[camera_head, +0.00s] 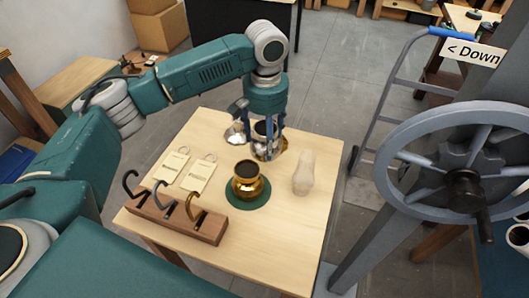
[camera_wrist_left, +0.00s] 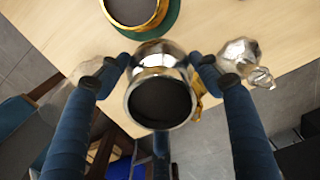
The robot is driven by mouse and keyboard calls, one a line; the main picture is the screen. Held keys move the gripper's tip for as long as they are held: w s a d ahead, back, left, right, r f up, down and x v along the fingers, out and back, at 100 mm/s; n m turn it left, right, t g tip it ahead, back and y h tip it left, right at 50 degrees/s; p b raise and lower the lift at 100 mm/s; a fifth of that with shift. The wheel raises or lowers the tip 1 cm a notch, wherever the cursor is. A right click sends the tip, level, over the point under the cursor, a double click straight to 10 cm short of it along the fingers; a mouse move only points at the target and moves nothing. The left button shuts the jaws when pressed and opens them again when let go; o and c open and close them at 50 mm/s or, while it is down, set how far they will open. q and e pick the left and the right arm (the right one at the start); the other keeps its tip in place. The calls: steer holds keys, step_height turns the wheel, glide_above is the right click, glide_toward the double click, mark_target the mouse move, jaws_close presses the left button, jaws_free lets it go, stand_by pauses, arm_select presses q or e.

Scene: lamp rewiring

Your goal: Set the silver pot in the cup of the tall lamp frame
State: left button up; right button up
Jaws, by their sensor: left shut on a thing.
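My left gripper (camera_head: 264,150) is over the far edge of the wooden table, pointing down. It is shut on the silver pot (camera_wrist_left: 160,60), which shows between the fingers in the wrist view with its dark round opening facing the camera. In the head view the fingers partly hide the pot. A small gold part (camera_wrist_left: 199,98) shows just behind the pot; I cannot tell what it belongs to. I cannot make out the tall lamp frame or its cup in either view. My right gripper is not in view.
A brass pot (camera_head: 248,188) stands on a green round mat (camera_head: 264,200). Two cream tags (camera_head: 198,174) and a wooden block (camera_head: 178,218) with three hooks are at the left. The table's right front is clear.

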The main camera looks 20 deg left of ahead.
arm_select(q)
steer(key=shift+f+p, duration=0.4)
steer(key=shift+f, duration=2.9)
steer(key=shift+f, duration=0.1)
steer(key=o, duration=1.6)
steer(key=shift+c, duration=0.2)
